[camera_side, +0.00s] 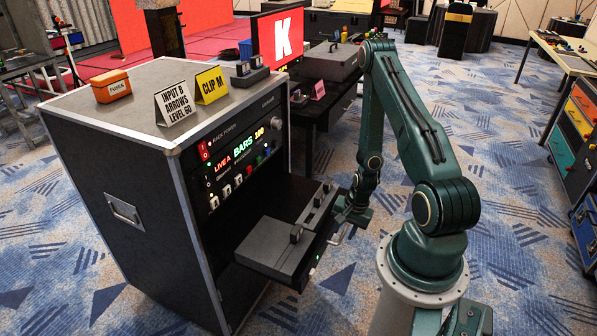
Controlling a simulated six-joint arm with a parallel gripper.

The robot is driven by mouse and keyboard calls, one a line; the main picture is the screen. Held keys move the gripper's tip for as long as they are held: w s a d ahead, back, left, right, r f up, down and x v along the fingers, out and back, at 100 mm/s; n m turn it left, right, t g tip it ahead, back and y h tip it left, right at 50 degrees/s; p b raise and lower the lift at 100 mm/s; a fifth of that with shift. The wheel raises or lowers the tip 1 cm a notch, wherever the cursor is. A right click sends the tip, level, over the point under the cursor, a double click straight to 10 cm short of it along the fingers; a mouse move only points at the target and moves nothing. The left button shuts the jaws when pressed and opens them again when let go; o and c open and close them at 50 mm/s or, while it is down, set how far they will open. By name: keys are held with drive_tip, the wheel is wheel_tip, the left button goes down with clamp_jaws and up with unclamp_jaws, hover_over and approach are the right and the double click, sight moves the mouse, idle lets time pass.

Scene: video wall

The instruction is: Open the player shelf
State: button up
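The player shelf (322,262) sticks out from the lower front of the black rack case (140,170), toward my arm. A flat dark box (275,250) and a narrower dark unit with small upright parts (318,205) sit on it. A small metal handle (337,237) shows at the shelf's front face, with a small green light below it. My gripper (344,226) is right at that front face, close to the handle. Its fingers are small and dark here, so I cannot tell whether they grip the handle.
On the rack top are an orange fuse box (111,87), a white sign (175,102), a yellow "CLIP M" sign (211,86) and a small dark device (249,72). The rack front has a lit panel (240,160). A dark table (325,105) stands behind. Patterned carpet surrounds the rack.

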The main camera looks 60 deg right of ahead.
sight(332, 230)
drive_tip(key=shift+c, duration=0.4)
clamp_jaws()
drive_tip(key=shift+w, duration=0.15)
drive_tip(key=shift+w, duration=1.7)
drive_tip(key=shift+o, duration=0.4)
unclamp_jaws()
